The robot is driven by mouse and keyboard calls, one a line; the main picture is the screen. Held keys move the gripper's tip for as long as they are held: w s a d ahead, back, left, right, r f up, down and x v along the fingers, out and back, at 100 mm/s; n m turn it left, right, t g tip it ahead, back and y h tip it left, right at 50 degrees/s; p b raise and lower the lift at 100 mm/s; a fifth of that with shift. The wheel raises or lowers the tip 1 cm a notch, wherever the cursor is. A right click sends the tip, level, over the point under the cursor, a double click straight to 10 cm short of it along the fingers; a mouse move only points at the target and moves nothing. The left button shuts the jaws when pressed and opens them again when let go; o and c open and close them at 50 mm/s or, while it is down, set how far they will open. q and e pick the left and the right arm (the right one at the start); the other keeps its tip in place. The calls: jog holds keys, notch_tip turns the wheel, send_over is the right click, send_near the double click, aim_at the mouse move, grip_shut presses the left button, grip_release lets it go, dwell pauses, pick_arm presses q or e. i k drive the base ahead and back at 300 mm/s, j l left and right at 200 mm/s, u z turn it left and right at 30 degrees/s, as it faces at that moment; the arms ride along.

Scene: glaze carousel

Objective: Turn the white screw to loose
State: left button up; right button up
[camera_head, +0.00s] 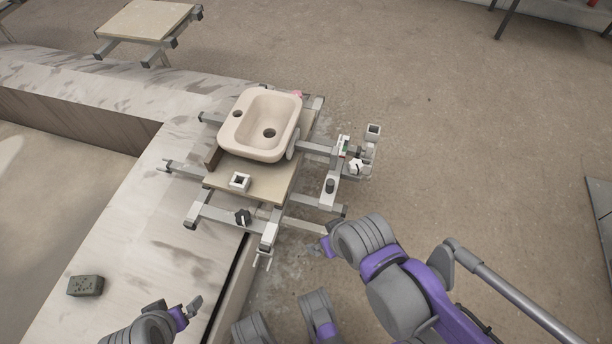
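A small white screw knob (356,167) sits at the right end of the metal bracket of the carousel frame. A small plate with green and red marks (344,148) is just left of it. My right gripper (326,246) is below and left of the screw, clear of it, near the frame's lower bar; its fingers are mostly hidden by my wrist. My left gripper (191,309) is low in the view over the pale ledge, far from the screw. Its fingers are too small to tell open from shut.
A dark speckled block (86,286) lies on the ledge. The floor right of the screw is clear.

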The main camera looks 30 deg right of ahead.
aim_at(354, 166)
jog(key=k+l+z, duration=0.15)
jog(key=z, duration=0.3)
jog(key=k+l+z, duration=0.1)
jog(key=l+z, duration=0.2)
jog(key=z, duration=0.2)
